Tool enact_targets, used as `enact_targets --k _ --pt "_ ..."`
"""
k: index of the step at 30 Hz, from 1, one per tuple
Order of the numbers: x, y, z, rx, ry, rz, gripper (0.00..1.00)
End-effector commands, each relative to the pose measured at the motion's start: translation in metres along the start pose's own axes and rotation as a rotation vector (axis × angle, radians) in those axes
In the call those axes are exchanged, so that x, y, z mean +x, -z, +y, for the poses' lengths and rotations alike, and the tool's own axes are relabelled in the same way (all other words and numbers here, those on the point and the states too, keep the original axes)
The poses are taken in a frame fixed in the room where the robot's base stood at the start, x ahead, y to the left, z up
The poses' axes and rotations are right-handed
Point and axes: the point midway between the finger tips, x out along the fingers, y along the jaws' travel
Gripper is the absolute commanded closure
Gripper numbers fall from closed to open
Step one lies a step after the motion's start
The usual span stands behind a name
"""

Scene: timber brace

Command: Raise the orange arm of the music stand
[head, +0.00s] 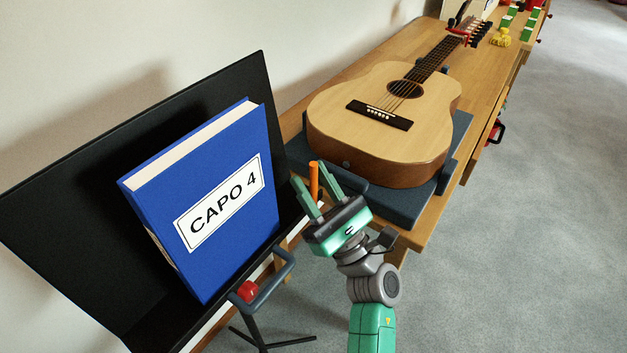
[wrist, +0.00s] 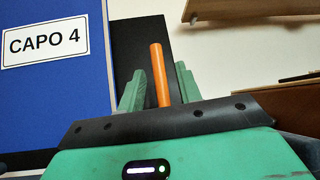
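The orange arm (head: 314,181) of the music stand is a slim rod, standing nearly upright at the right edge of the black desk (head: 60,215). It also shows in the wrist view (wrist: 159,75), tilted slightly. My gripper (head: 316,179) is open, with one green finger on each side of the rod. In the wrist view, narrow gaps seem to show between the rod and both fingers (wrist: 160,85). The rod's lower end is hidden behind my gripper. A blue book (head: 215,205) labelled "CAPO 4" leans on the desk.
A blue-grey handle with a red knob (head: 247,291) sits below the desk, above the stand's dark legs (head: 262,340). A guitar (head: 385,115) lies on a blue-grey support (head: 400,205) on the wooden bench close behind my gripper. Open grey floor (head: 540,230) lies to the right.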

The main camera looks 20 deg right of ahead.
Motion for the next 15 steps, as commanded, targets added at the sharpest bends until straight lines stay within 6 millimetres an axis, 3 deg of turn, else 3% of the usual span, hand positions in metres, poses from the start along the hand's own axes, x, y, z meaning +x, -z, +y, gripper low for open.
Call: enact_targets --k 9,15 --pt "-0.058 -0.001 -0.001 0.000 0.004 0.002 0.66" --pt "-0.075 0.000 0.000 -0.001 0.000 0.000 0.66"
